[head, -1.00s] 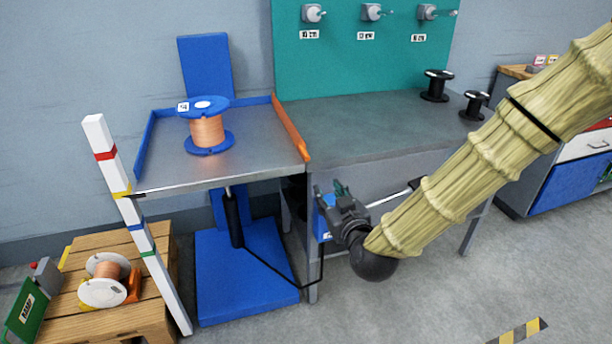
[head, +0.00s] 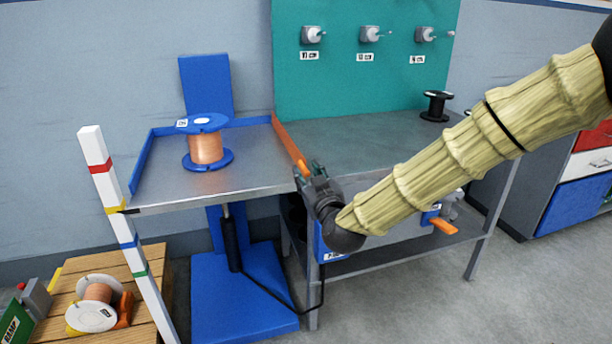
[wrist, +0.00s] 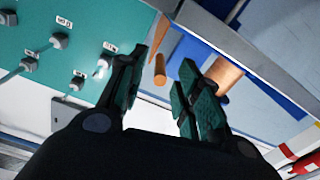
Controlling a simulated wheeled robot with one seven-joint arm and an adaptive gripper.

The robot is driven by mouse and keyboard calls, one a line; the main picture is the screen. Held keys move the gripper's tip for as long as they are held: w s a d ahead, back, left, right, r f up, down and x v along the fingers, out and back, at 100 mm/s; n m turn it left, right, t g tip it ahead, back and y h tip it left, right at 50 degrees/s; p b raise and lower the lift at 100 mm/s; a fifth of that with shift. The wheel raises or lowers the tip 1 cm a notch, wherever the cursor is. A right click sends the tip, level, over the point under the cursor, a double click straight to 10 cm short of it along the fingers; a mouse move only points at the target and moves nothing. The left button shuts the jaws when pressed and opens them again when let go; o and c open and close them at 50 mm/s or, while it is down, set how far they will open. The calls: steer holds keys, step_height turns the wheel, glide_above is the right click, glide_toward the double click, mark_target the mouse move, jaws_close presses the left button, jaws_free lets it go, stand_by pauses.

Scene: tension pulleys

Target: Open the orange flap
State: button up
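The orange flap (head: 287,138) is a long narrow bar along the right edge of the steel lift platform (head: 170,185), beside the grey workbench (head: 350,135). My gripper (head: 308,170) is at the flap's near end, which it partly hides in the head view. In the wrist view, my gripper (wrist: 164,60) is open, with its two dark green-padded fingers apart. The flap (wrist: 160,68) shows between and beyond the fingertips; I cannot tell whether they touch it.
A blue spool with copper wire (head: 206,148) stands on the platform. A striped post (head: 118,215) stands at the platform's left front corner. A black spool (head: 435,106) stands on the bench. Below it, a shelf holds an orange-handled device (head: 443,226). A wooden pallet (head: 120,268) is at lower left.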

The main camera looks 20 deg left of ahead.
steer(key=shift+x, duration=0.95)
jaws_close()
steer(key=shift+d, duration=0.1)
steer(key=w+d+f+m+p, duration=0.3)
steer(key=d+m, duration=0.2)
steer(key=m, duration=1.2)
steer(key=shift+w+f, duration=0.2)
steer(key=shift+f, duration=0.2)
